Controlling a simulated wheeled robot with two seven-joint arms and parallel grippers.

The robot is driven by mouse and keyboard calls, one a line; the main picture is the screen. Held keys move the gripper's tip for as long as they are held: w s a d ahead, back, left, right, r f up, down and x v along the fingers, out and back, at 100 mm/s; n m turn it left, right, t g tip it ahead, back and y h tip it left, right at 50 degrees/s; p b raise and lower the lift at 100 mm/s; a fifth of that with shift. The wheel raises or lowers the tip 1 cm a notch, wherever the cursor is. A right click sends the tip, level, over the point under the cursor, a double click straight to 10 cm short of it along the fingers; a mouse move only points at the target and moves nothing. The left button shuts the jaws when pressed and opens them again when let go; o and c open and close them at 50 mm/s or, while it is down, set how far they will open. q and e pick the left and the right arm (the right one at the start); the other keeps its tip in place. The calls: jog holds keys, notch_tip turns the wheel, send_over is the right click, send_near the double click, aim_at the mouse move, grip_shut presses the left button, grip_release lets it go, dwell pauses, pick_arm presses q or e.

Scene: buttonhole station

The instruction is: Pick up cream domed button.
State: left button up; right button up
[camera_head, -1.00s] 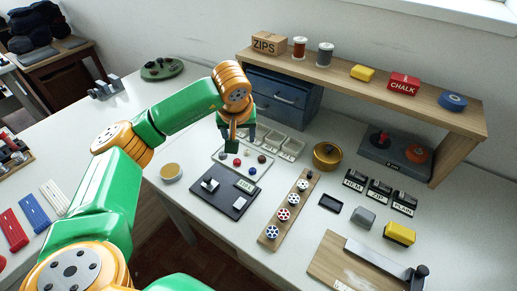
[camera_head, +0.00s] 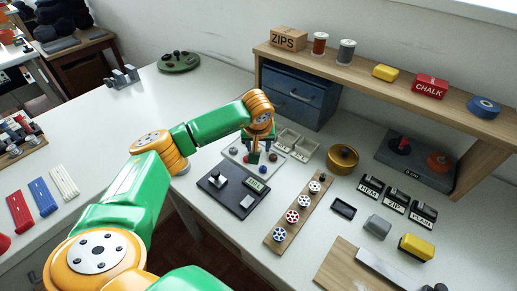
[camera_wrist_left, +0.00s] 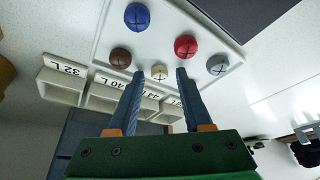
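The cream domed button (camera_wrist_left: 159,73) lies on a white tray (camera_wrist_left: 112,15) and sits between the fingertips of my left gripper (camera_wrist_left: 160,76) in the left wrist view. The gripper is open, with a gap between each blue-grey finger and the button. A brown button (camera_wrist_left: 121,55), a blue button (camera_wrist_left: 137,16), a red button (camera_wrist_left: 186,46) and a grey button (camera_wrist_left: 218,65) lie around it. In the head view, my left gripper (camera_head: 262,149) points down over the tray and hides the cream button. My right gripper is not in view.
Labelled white bins (camera_head: 291,144) stand just behind the tray. A dark device with a small display (camera_head: 230,190) is in front of it. A wooden strip with several buttons (camera_head: 299,214) and a brass pot (camera_head: 343,158) lie to the right. A wooden shelf (camera_head: 450,108) stands behind.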

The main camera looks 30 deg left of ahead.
pick_arm(q)
grip_shut()
